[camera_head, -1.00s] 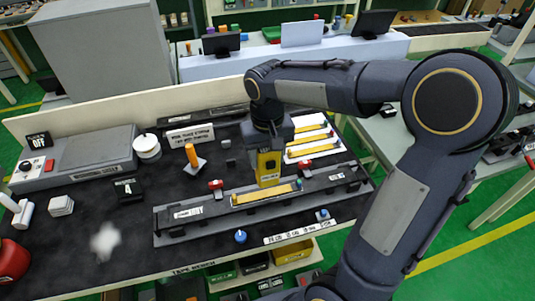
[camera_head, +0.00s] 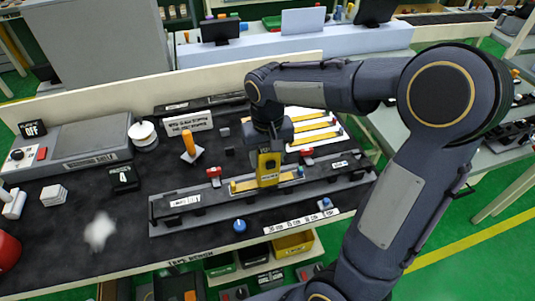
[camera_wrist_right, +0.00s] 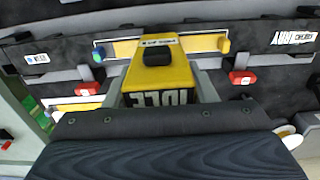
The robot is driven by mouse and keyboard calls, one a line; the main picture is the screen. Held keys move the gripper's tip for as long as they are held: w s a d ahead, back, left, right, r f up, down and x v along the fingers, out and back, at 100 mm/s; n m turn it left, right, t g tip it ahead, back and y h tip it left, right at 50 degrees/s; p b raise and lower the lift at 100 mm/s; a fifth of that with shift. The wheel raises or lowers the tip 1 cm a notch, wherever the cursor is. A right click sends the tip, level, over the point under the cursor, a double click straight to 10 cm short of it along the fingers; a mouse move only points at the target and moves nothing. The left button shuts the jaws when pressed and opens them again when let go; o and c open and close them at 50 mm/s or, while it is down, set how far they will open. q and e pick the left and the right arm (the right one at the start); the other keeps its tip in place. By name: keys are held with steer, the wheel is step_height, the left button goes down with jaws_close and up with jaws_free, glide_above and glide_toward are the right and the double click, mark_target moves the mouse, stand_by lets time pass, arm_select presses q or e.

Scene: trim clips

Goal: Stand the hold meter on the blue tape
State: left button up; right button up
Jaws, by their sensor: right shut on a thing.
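The hold meter (camera_head: 268,172) is a yellow block with a dark window and a label reading IDLE in the right wrist view (camera_wrist_right: 160,75). My right gripper (camera_head: 268,155) is shut on it from above. The meter appears upright, over a yellow strip (camera_head: 243,186) on the long dark rail (camera_head: 215,207). I cannot tell if its base touches the strip. In the right wrist view the strip (camera_wrist_right: 205,43) shows on both sides of the meter, with a blue knob at one end and a yellow knob at the other. I cannot make out blue tape. My left gripper is not in view.
Red clamps (camera_head: 214,172) stand behind the rail. A blue knob (camera_head: 239,226) sits in front of it. White cards with yellow strips (camera_head: 318,136) lie behind right. An orange-handled tool (camera_head: 189,145) stands back left.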

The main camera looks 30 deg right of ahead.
stand_by(0.4)
steer(key=o, duration=1)
steer(key=shift+c, duration=0.2)
step_height(320, 180, up, 8)
steer(key=shift+f, duration=0.1)
steer(key=shift+s, duration=0.1)
steer(key=s+a+f+t+y, duration=0.2)
steer(key=s, duration=0.6)
steer(key=s+a+f+n+t+y, duration=0.1)
steer(key=s+a+f+t, duration=0.1)
steer(key=s, duration=0.6)
steer(key=shift+s+f+t+y, duration=0.3)
steer(key=shift+s+t+y, duration=0.1)
steer(key=shift+t, duration=0.4)
